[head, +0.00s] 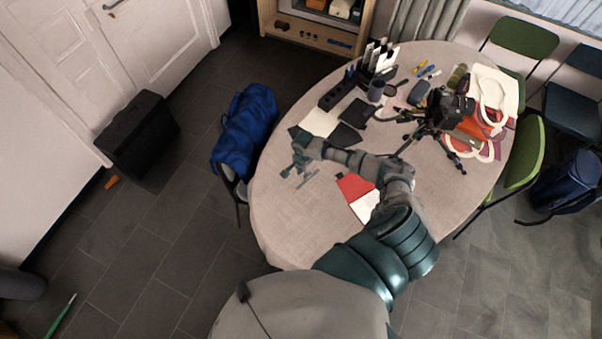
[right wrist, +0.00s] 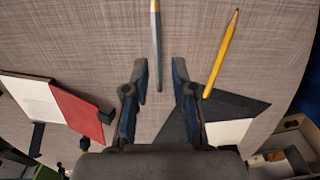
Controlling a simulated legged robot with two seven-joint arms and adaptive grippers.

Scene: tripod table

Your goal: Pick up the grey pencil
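The grey pencil (right wrist: 156,40) lies on the cloth-covered table (head: 285,215). In the right wrist view it points up the picture, and its lower end shows between my fingertips. My right gripper (right wrist: 160,75) is open, with one finger on each side of the pencil and a gap to both. In the head view my right gripper (head: 298,176) is over the left part of the table; I cannot make out the pencil there. My left gripper is not in view.
A yellow pencil (right wrist: 222,55) lies close to the right finger in the wrist view. A red-and-white booklet (head: 356,190), dark folders (head: 345,136) and a black tripod (head: 432,122) are on the table. The table's near left part is clear.

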